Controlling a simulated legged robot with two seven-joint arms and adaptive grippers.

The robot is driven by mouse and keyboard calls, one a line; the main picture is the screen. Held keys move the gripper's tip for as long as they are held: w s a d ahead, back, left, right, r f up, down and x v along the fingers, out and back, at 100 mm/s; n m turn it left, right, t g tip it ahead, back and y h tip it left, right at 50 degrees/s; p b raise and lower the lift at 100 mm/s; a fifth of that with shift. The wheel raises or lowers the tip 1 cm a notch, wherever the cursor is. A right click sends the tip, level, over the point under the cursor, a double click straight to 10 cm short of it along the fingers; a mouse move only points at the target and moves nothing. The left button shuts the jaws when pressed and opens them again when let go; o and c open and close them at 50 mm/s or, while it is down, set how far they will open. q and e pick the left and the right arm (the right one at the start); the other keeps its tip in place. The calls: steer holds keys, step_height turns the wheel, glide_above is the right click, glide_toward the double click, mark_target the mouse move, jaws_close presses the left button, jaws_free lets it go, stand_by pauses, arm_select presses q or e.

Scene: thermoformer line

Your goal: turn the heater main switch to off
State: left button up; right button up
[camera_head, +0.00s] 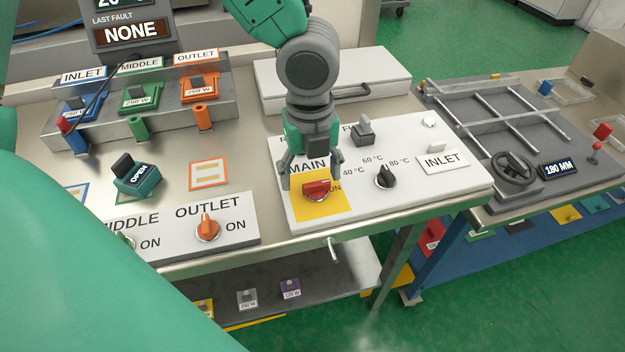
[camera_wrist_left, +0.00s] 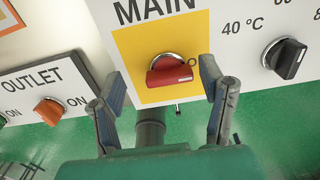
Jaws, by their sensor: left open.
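The heater main switch is a red knob (camera_head: 316,189) on a yellow square (camera_head: 328,210) under the label MAIN. Its handle lies roughly sideways, with ON printed just to its right. It also shows in the left wrist view as a red knob (camera_wrist_left: 170,75) with a silver collar. My left gripper (camera_head: 310,174) comes down over the MAIN label from above. In the left wrist view my left gripper (camera_wrist_left: 164,92) is open, one finger on each side of the knob in the picture, with clear gaps. No contact shows. My right gripper is not in view.
On the same white panel are a black temperature dial (camera_head: 386,177), a dark square knob (camera_head: 363,134) and an INLET plate (camera_head: 442,161). An orange OUTLET switch (camera_head: 207,228) is on the panel to the left. A green OPEN block (camera_head: 137,179) stands behind that panel.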

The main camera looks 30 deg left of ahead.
arm_select(q)
steer(key=shift+f, duration=0.45)
steer(key=shift+d+f, duration=0.15)
steer(key=shift+d, duration=1.05)
steer(key=c, duration=1)
steer(key=shift+s+a, duration=0.1)
steer(key=shift+a, duration=0.35)
steer(key=shift+c, duration=0.8)
steer(key=shift+a, duration=0.3)
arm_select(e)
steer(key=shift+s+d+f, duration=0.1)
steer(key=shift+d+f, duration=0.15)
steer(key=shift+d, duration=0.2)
arm_select(q)
steer(key=shift+d, duration=0.15)
